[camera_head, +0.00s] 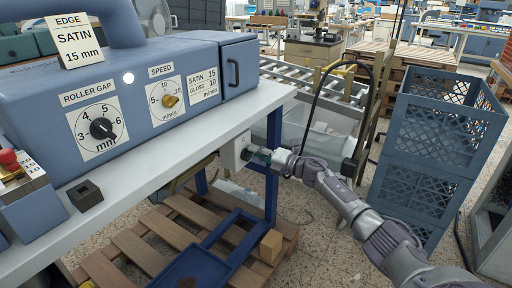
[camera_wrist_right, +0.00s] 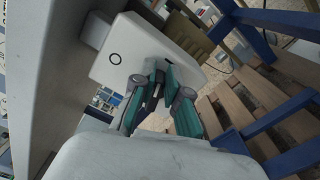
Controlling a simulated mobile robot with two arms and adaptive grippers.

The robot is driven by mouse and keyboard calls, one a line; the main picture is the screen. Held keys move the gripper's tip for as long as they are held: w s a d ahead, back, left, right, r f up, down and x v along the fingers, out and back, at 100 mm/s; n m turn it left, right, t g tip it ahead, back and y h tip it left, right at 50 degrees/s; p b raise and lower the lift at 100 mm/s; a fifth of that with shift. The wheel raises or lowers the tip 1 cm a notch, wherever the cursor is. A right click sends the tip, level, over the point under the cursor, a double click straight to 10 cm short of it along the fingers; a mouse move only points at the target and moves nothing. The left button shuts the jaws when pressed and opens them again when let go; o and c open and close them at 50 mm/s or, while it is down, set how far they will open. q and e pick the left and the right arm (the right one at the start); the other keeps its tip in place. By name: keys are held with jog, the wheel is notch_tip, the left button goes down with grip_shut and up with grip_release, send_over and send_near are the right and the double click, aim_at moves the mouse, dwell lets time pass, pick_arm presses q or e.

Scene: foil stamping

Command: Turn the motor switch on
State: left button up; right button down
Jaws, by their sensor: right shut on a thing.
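The motor switch is a white box (camera_head: 235,152) mounted beneath the front edge of the table, near its right end. In the right wrist view the box (camera_wrist_right: 118,65) is tilted and shows a black ring mark on its face. My right gripper (camera_head: 263,155) reaches it from the right, with its fingertips at the box. In the right wrist view the green-padded fingers (camera_wrist_right: 163,78) are closed in on a dark switch handle (camera_wrist_right: 154,93) at the face. The fingers hide most of the handle, so its exact angle is unclear. My left gripper is not in view.
The blue machine (camera_head: 135,85) with roller gap and speed knobs stands on the white table (camera_head: 190,135). A blue table leg (camera_head: 272,190) and a wooden pallet (camera_head: 150,240) are below. Blue crates (camera_head: 440,135) stand right of my arm. A roller conveyor (camera_head: 310,80) is behind.

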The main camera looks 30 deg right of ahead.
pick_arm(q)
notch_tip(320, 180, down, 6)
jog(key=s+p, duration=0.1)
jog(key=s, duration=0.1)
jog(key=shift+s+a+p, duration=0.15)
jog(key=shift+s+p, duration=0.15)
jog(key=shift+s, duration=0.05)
pick_arm(e)
jog(key=shift+a+f+m, duration=0.1)
jog(key=shift+f+m, duration=0.1)
jog(key=shift+m, duration=0.8)
jog(key=shift+a+f+m, duration=0.1)
jog(key=shift+f+m, duration=0.05)
jog(key=shift+m, duration=0.85)
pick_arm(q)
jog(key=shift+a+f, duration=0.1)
pick_arm(e)
jog(key=c, duration=1.2)
grip_release()
jog(key=shift+w, duration=0.15)
jog(key=shift+f, duration=0.1)
jog(key=v, duration=1.2)
jog(key=shift+d, duration=0.1)
jog(key=shift+f, duration=0.1)
